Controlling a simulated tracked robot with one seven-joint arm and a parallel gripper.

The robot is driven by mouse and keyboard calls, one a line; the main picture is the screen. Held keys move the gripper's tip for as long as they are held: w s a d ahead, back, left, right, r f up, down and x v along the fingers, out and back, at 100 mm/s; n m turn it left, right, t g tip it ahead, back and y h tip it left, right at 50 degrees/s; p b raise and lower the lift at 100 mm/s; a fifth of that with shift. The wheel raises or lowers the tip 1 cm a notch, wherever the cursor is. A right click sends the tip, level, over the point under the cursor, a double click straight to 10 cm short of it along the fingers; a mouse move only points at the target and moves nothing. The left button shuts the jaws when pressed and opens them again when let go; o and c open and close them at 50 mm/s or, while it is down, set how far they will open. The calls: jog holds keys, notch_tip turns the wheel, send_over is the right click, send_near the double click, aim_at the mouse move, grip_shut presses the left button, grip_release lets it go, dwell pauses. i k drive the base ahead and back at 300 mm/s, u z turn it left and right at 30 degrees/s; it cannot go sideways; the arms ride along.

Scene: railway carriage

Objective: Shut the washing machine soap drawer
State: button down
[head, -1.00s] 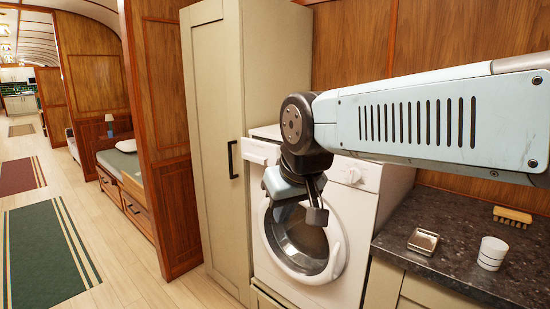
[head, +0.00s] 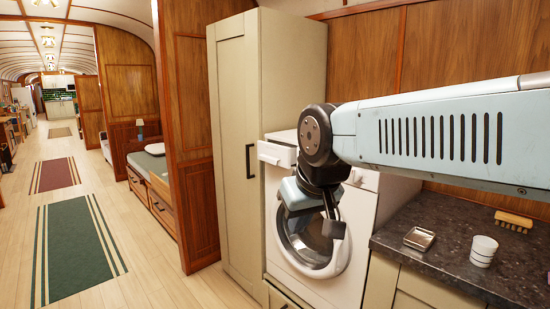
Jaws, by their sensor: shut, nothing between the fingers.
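The white washing machine (head: 378,205) stands between a tall cream cupboard and a dark counter. Its soap drawer (head: 272,154) is at the machine's upper left and juts out from the front. Its round door (head: 306,240) is below, partly hidden by my arm's end. My gripper (head: 331,226) is shut and empty, pointing down in front of the round door, lower than the drawer and to its right. My wrist covers the part of the front panel just right of the drawer. From this view I cannot tell the gap between my gripper and the machine.
The tall cream cupboard (head: 233,140) with a black handle stands close left of the drawer. On the dark counter (head: 420,263) at right are a metal dish (head: 419,239), a white cup (head: 483,251) and a brush (head: 514,221). The floor aisle at left is open, with rugs.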

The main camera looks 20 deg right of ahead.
aim_at(284, 156)
jog(key=u, duration=0.1)
jog(key=i, duration=0.9)
jog(key=z, duration=0.1)
